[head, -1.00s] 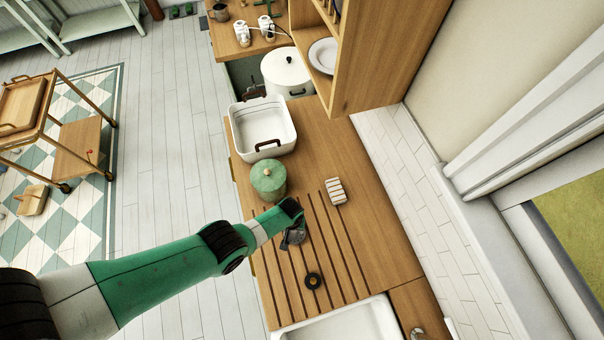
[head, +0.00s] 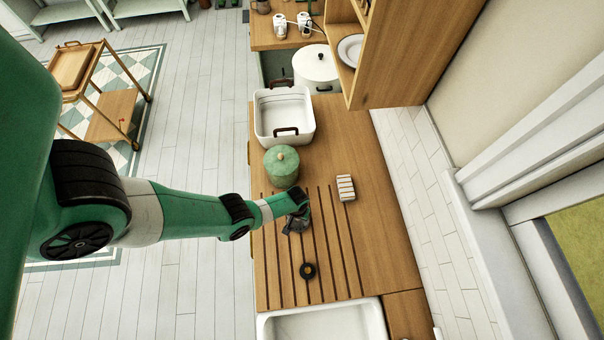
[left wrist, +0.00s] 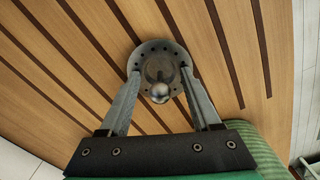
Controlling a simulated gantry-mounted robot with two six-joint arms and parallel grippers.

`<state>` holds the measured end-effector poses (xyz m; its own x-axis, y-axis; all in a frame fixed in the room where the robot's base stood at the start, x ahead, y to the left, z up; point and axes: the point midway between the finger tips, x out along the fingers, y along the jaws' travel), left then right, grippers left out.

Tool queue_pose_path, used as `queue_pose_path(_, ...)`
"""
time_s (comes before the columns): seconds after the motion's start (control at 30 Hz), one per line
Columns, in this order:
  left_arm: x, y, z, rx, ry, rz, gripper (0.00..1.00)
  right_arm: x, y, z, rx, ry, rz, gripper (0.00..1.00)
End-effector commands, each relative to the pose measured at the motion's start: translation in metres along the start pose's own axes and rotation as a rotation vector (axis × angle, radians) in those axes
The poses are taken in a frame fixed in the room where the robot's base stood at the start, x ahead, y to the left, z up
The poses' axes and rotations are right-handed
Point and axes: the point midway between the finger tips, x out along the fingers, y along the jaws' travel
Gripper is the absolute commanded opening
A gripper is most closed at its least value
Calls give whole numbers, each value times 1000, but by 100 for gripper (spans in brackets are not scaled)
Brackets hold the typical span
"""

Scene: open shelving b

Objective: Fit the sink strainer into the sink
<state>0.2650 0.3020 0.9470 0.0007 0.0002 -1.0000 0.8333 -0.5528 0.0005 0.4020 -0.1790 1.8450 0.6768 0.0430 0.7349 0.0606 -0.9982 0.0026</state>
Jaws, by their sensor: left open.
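The sink strainer (left wrist: 160,72) is a round grey metal disc with holes around its rim and a ball-like knob. In the left wrist view it lies on the grooved wooden counter. My left gripper (head: 297,224) is open above the counter. In the left wrist view its fingers (left wrist: 164,90) reach down on either side of the knob, with their tips near the disc; whether they touch it I cannot tell. In the head view the gripper mostly hides the strainer. The white sink (head: 322,324) is at the bottom edge, partly cut off. My right gripper is not in view.
A small dark ring-shaped object (head: 308,271) lies between gripper and sink. A green lidded canister (head: 281,170) stands beyond the gripper, with a striped block (head: 346,188) to the right. A white basin (head: 284,115) stands farther back. A wooden shelf unit (head: 400,50) overhangs the counter.

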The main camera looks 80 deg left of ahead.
Motion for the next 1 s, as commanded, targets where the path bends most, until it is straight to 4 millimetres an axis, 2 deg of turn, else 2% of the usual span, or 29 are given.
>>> queue_pose_path(0.03, 0, 0, 0, 0, 0, 0, 64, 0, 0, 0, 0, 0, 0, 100)
queue_pose_path(0.4, 0, 0, 0, 1, 0, 0, 0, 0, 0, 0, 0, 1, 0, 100)
queue_pose_path(1.0, -3, 5, 0, 12, 0, 0, 0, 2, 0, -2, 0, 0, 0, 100)
